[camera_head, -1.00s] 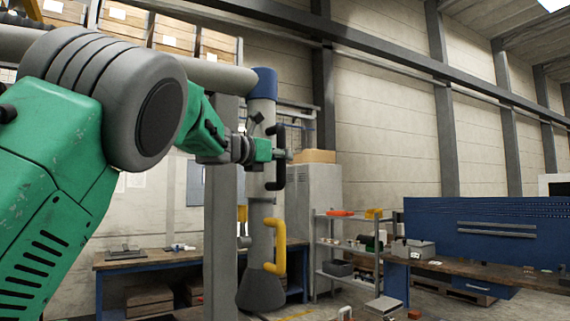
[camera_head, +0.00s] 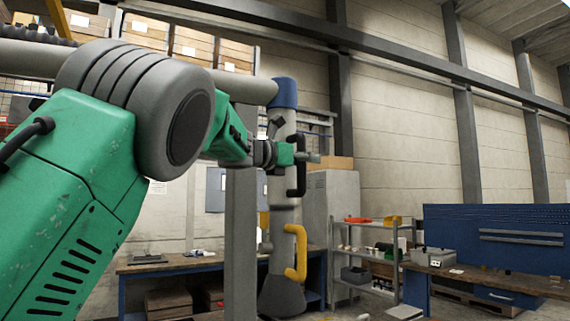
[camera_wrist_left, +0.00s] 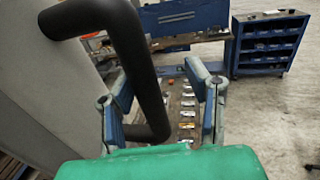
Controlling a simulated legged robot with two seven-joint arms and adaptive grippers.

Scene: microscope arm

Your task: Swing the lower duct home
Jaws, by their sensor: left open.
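The grey lower duct (camera_head: 284,212) hangs upright below a blue joint (camera_head: 284,92) and ends in a dark hood (camera_head: 282,297). A black handle (camera_head: 301,180) is on its upper part and a yellow handle (camera_head: 301,262) lower down. My left gripper (camera_head: 309,158) is open at the black handle, level with its upper part. In the left wrist view the black handle (camera_wrist_left: 146,85) passes between the two fingers of my left gripper (camera_wrist_left: 160,80), nearer the left finger. I cannot tell whether a finger touches it. My right gripper is not in view.
A grey post (camera_head: 241,220) stands left of the duct. A workbench (camera_head: 180,263) is behind it. A grey cabinet (camera_head: 335,195) and a shelf rack (camera_head: 368,255) stand to the right, with a blue-backed bench (camera_head: 500,240) beyond. The wrist view shows a blue bin rack (camera_wrist_left: 270,45) and open floor.

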